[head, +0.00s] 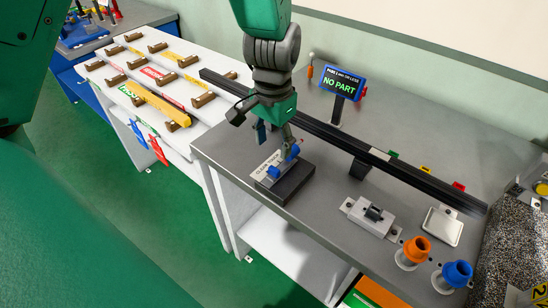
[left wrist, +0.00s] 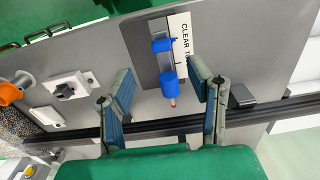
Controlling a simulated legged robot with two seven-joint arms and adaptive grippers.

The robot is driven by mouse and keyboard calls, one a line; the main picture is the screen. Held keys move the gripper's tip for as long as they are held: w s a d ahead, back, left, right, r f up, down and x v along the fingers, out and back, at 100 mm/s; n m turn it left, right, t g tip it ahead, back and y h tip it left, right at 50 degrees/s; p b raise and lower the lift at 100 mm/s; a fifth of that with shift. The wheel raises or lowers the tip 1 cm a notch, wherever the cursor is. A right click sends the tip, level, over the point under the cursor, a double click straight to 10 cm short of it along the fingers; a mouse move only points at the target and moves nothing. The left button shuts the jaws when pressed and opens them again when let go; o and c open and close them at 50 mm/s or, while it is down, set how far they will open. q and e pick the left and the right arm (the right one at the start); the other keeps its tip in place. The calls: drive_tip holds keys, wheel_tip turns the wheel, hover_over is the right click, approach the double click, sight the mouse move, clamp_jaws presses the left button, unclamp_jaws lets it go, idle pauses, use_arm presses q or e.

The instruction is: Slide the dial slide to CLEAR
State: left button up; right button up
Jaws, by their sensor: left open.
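The dial slide is a dark block (head: 290,184) on the grey bench top, with blue parts on it and a white label along its side. In the left wrist view a blue handle-like part (left wrist: 162,45) and a blue cylinder (left wrist: 169,84) with a red tip lie along its rail. My left gripper (head: 275,143) is above the block, fingers pointing down and apart. In the left wrist view, the open fingers (left wrist: 161,72) stand either side of the blue parts, with gaps. My right gripper is not in view.
A long black rail (head: 420,172) crosses the bench behind the slide. A sign reading NO PART (head: 341,83) stands behind it. To the right are a metal fixture (head: 370,217), an orange cup (head: 416,249) and a blue cup (head: 456,274). A white rack table (head: 105,65) stands left.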

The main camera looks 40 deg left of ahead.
use_arm(q)
wheel_tip(320, 180, up, 3)
drive_tip(key=shift+f, duration=0.1)
drive_tip(key=shift+w, duration=0.1)
idle(0.4)
drive_tip(key=s+a+f, duration=0.1)
drive_tip(key=s+f, duration=0.5)
drive_tip(key=f, duration=0.3)
drive_tip(key=s+a+f, duration=0.2)
drive_tip(key=s+f, duration=0.3)
drive_tip(key=f, duration=0.5)
drive_tip(key=s+f+n, duration=0.1)
drive_tip(key=s+f, duration=0.2)
drive_tip(key=s, duration=0.3)
drive_tip(key=s+f, duration=0.4)
drive_tip(key=s, duration=0.3)
wheel_tip(320, 180, down, 13)
drive_tip(key=w+d+b, duration=0.1)
drive_tip(key=w+b, duration=0.1)
drive_tip(key=b, duration=1.2)
drive_tip(key=shift+w+d+m+t, duration=0.3)
drive_tip(key=shift+d, duration=0.1)
